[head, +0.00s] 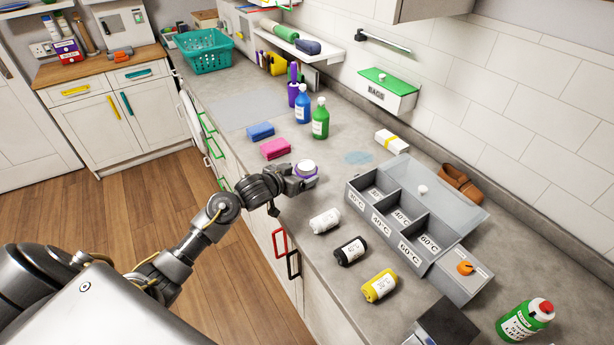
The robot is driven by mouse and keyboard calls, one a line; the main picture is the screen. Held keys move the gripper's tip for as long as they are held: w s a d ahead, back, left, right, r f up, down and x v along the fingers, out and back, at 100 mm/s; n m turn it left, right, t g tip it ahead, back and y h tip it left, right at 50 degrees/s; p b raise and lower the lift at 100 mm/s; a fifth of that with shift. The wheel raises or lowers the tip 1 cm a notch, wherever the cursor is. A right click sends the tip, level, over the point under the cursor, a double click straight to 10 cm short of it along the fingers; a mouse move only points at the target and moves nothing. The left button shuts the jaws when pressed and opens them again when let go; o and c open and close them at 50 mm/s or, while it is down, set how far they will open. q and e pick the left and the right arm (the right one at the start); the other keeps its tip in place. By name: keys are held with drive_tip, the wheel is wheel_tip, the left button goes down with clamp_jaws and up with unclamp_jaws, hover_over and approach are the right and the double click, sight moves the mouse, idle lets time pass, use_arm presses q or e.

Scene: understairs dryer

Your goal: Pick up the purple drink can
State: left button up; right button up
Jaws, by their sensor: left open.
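A small round thing with a pale top and a purple side, which looks like the purple drink can (306,169), stands on the grey worktop (235,108) near the front edge. My left gripper (300,180) reaches in from the left, low over the worktop, with its open fingers right at the can. The gripper hides the can's lower part, and I cannot tell whether the fingers touch it. My right gripper is not in view.
Pink (275,148) and blue (260,131) sponges lie behind the can, with green (320,118) and blue (302,104) bottles beyond. White (325,220), black (351,251) and yellow (379,286) labelled rolls lie in front. A grey compartment box (440,262) stands at right.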

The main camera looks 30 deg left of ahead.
use_arm(q)
drive_tip(key=shift+w+d+f, duration=0.1)
drive_tip(key=shift+w, duration=0.25)
drive_tip(key=shift+w+f+p, duration=0.15)
drive_tip(key=shift+w+p, duration=0.2)
drive_tip(key=x, duration=0.4)
drive_tip(key=shift+f+p, duration=0.25)
drive_tip(key=shift+p, duration=0.15)
drive_tip(key=shift+s, duration=0.1)
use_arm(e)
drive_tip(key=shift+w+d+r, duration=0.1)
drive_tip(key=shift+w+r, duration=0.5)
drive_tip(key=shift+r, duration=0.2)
use_arm(q)
drive_tip(key=c, duration=1.1)
drive_tip(key=shift+o, duration=0.2)
